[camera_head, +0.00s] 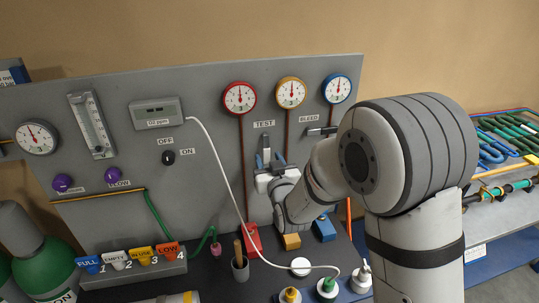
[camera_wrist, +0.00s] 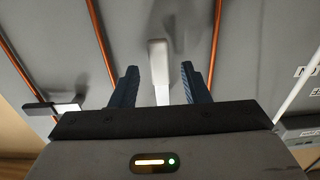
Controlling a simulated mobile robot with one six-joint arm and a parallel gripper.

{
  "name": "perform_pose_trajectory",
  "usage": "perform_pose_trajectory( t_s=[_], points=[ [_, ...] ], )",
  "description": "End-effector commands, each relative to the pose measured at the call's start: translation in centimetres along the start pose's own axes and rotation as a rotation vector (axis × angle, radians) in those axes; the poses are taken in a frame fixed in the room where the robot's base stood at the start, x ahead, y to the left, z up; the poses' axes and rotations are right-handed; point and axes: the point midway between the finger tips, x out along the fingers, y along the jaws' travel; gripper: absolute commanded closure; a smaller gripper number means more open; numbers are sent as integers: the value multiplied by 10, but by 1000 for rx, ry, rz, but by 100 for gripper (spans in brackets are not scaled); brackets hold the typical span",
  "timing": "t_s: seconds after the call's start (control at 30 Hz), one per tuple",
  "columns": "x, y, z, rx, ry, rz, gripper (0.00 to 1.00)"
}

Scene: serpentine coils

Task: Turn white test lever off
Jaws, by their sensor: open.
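The white test lever (camera_wrist: 158,70) shows in the wrist view between my two blue fingers, with a gap on each side. It has a broad white end and a narrower shaft. In the head view the lever (camera_head: 266,143) is below the TEST label on the grey panel and is partly hidden by my gripper. My gripper (camera_head: 268,160) is open in front of the panel below that label. It also shows open in the wrist view (camera_wrist: 158,84).
The bleed lever (camera_head: 322,131) is right of the test lever. Red, yellow and blue gauges (camera_head: 291,92) sit above, with copper pipes running down. The meter (camera_head: 157,113) and its white cable are at left. Colored blocks (camera_head: 291,241) and a cup (camera_head: 240,269) stand below my gripper.

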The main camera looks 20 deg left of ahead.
Motion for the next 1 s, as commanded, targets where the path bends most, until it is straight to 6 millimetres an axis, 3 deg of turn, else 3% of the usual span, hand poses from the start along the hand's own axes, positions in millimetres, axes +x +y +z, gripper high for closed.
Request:
perform_pose_trajectory(
  t_s=[0.4,0.9,1.0],
  points=[
    [9,1,0,0,-1,1,59],
    [8,1,0,0,-1,2,100],
    [8,2,0,0,-1,2,100]
  ],
)
